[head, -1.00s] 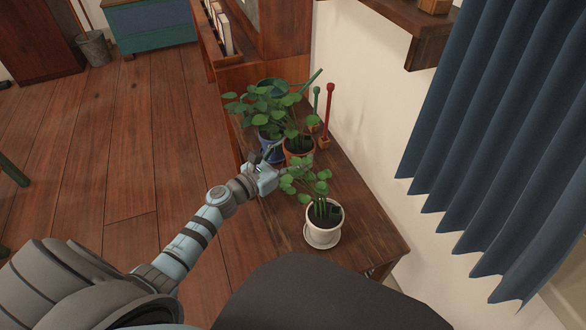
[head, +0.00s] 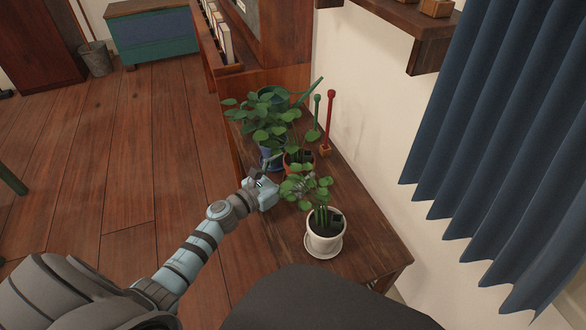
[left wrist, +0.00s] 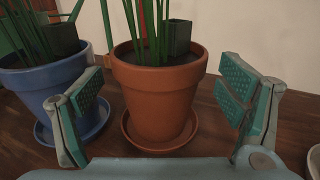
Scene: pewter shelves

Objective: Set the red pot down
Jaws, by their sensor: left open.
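The red pot, terracotta coloured, stands upright on its saucer in the left wrist view (left wrist: 158,98), with green stems and a small dark tag in its soil. In the head view the red pot (head: 300,158) is partly hidden by leaves. My left gripper (head: 272,183) is open in front of it. In the left wrist view its two green-padded fingers show apart, one on each side of the pot with gaps, and hold nothing. My right gripper is out of view.
A blue pot (left wrist: 58,92) on a blue saucer stands close to the left of the red pot. A white pot (head: 325,232) with a plant stands nearer on the wooden bench (head: 365,225). Red and green tools stand behind, by the wall. A blue curtain hangs at right.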

